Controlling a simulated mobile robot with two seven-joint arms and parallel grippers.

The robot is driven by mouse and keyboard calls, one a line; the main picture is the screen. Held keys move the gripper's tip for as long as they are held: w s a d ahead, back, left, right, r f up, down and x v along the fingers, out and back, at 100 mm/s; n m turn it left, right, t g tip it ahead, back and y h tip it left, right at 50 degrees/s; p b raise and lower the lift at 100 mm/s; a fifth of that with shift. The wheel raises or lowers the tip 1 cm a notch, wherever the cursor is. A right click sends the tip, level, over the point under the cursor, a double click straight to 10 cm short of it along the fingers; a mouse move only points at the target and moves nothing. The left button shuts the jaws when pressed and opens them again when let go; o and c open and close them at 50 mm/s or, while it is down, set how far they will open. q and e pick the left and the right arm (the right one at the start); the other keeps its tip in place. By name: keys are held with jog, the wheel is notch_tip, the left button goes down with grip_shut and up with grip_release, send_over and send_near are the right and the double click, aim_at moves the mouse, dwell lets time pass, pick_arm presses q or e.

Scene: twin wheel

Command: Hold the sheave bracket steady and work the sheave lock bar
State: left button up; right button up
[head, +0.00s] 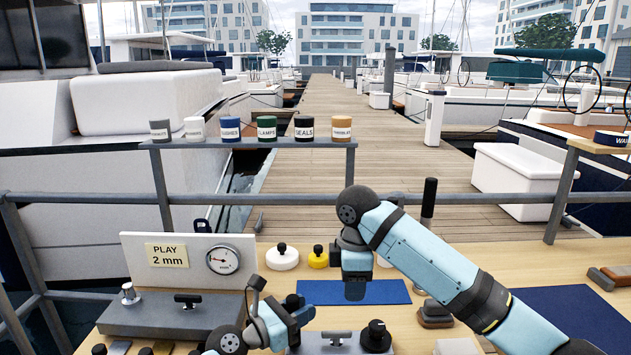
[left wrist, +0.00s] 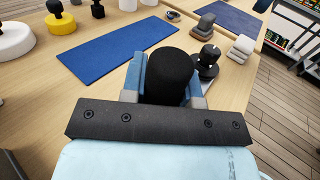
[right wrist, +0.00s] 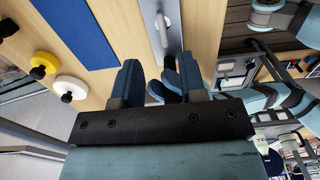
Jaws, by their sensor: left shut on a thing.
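A grey fixture, seemingly the sheave bracket (head: 315,347), is cut off at the head view's bottom edge. A small dark T-shaped bar (head: 336,337), perhaps the lock bar, and a black knob (head: 376,336) stand on it. My left gripper (head: 298,312) is at its left end. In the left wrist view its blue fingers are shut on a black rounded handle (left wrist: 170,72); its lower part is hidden. My right gripper (head: 355,288) points down above the blue mat. In the right wrist view its fingers (right wrist: 160,75) are apart; a grey plate with a metal bar (right wrist: 163,30) lies beyond.
A grey block with a lever (head: 187,300) stands left, before a gauge panel (head: 190,262) reading "PLAY 2 mm". White (head: 282,258) and yellow (head: 318,259) knobbed discs stand behind. A blue mat (head: 390,292) lies flat and bare. Several labelled pots line a rail.

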pick_arm(q)
jog(key=o, duration=1)
jog(key=shift+f, duration=0.1)
jog(key=v, duration=1.2)
